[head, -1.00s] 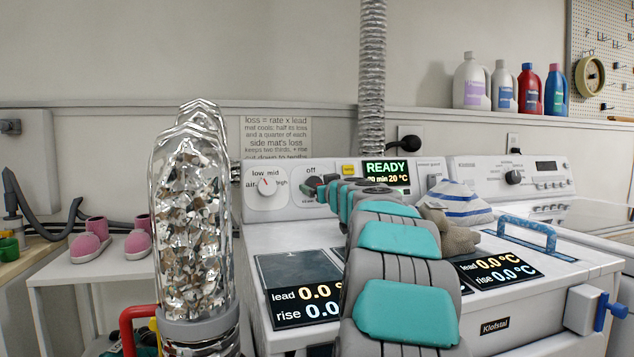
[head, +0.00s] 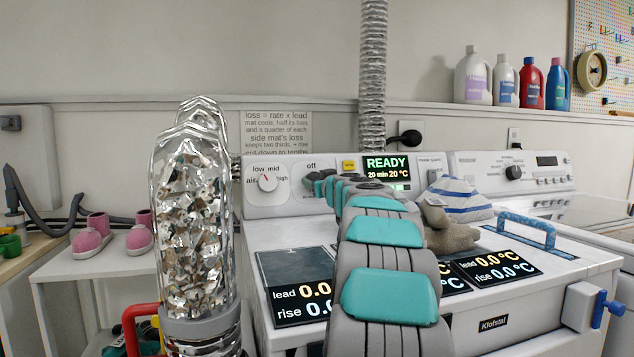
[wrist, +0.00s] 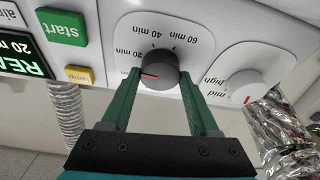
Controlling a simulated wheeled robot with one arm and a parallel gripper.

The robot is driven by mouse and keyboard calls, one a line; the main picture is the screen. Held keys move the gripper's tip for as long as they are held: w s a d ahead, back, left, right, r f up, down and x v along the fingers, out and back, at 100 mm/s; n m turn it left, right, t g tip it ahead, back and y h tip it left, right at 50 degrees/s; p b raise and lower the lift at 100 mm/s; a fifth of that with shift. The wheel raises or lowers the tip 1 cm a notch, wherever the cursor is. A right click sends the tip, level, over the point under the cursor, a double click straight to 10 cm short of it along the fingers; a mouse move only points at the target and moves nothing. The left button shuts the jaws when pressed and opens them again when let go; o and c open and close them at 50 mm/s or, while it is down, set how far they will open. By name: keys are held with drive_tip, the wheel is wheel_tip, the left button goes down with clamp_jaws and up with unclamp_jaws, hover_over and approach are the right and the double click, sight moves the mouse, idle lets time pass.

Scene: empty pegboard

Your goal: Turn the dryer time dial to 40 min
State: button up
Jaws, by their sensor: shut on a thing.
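The time dial (wrist: 148,68) is a dark grey round knob with a red pointer line. The dryer display (head: 387,168) reads READY, 20 min 20 °C.
A white heat knob (head: 267,181) sits left of the dial; it also shows in the wrist view (wrist: 244,88). The green start button (wrist: 61,27) and yellow lamp button (wrist: 78,75) are beside the display. A beanbag-like toy (head: 450,230) lies on the dryer top.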

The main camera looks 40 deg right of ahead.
drive_tip(key=c, duration=0.7)
drive_tip(key=shift+o, duration=0.2)
drive_tip(key=shift+m, duration=0.3)
drive_tip(key=m+g+h, duration=0.1)
drive_tip(key=m, duration=0.3)
drive_tip(key=m+g+h, duration=0.1)
drive_tip(key=m, duration=0.3)
drive_tip(key=m+g+h, duration=0.1)
drive_tip(key=m, duration=0.3)
drive_tip(key=shift+a+m, duration=0.1)
drive_tip(key=shift+m, duration=0.3)
drive_tip(key=shift+m+g, duration=0.3)
drive_tip(key=shift+g, duration=0.1)
drive_tip(key=o, duration=1.4)
drive_tip(key=shift+c, duration=0.2)
